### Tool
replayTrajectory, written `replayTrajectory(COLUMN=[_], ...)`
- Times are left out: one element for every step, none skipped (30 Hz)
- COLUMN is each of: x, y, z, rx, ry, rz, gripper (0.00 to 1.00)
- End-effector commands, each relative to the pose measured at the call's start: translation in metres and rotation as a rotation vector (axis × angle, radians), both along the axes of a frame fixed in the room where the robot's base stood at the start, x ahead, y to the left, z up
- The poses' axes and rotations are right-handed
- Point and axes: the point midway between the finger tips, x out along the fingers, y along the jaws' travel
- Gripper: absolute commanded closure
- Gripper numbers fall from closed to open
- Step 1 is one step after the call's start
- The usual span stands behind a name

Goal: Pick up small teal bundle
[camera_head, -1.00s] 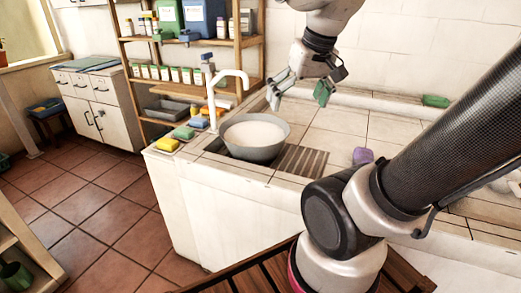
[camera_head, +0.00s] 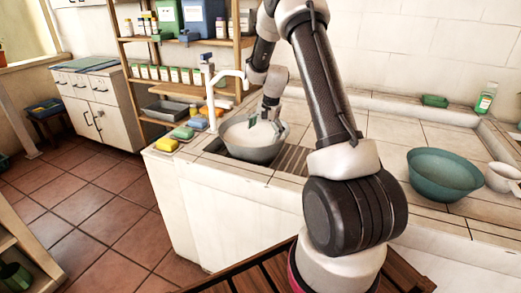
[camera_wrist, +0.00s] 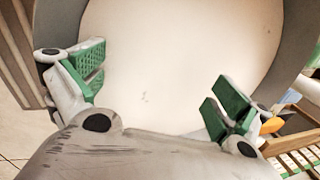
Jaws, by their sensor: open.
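My gripper (camera_head: 267,122) is over the grey basin (camera_head: 255,155) in the head view, its fingers low at the basin's opening. In the wrist view my gripper (camera_wrist: 158,85) is open, with green pads wide apart and nothing between them. The pale inside of the basin (camera_wrist: 180,50) fills the space beyond the fingers. No teal bundle is clear in the wrist view. In the head view a small green-teal piece (camera_head: 182,132) lies on the counter's left end, left of the basin; I cannot tell whether it is the bundle.
A yellow sponge (camera_head: 166,145) and a blue piece (camera_head: 199,123) flank the green-teal piece. A white tap (camera_head: 230,74) rises behind the basin. A teal bowl (camera_head: 446,174), a green dish (camera_head: 435,101) and a bottle (camera_head: 486,98) stand right of my arm. A wooden shelf (camera_head: 191,94) stands behind.

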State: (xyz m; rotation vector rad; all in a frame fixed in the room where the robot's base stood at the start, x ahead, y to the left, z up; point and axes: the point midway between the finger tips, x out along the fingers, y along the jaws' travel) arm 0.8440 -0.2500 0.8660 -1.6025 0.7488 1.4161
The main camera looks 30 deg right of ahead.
Motion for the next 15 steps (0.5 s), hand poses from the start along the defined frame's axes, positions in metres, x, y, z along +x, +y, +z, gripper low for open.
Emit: replayTrajectory(x=[0.001,0.002,0.003,0.003,0.004,0.005,0.006,0.007,0.008,0.009,0.01,0.011,0.012,0.013,0.014], y=[0.0,0.001,0.001,0.002,0.002,0.003,0.003,0.003,0.004,0.005,0.005,0.006,0.006,0.006,0.007], z=[-0.006,-0.01,-0.014,-0.018,-0.021,-0.026,-0.03,-0.034,-0.04,-0.045,-0.05,-0.056,-0.061,-0.064,-0.068], rx=[0.001,0.0,0.0,0.0,0.0,0.001,0.0,0.0,0.0,0.0,0.0,0.0,0.001,0.0,0.0], ry=[0.002,0.002,0.002,0.002,0.002,0.003,0.002,0.002,0.002,0.003,0.003,0.003,0.003,0.002,0.001], rz=[-0.002,-0.002,-0.001,-0.001,0.0,0.0,0.001,0.001,0.001,0.002,0.002,0.002,0.001,0.002,0.002], gripper=[0.0,0.0,0.0,0.0,0.0,0.0,0.0,0.0,0.0,0.0,0.0,0.0,0.0,0.0,0.0])
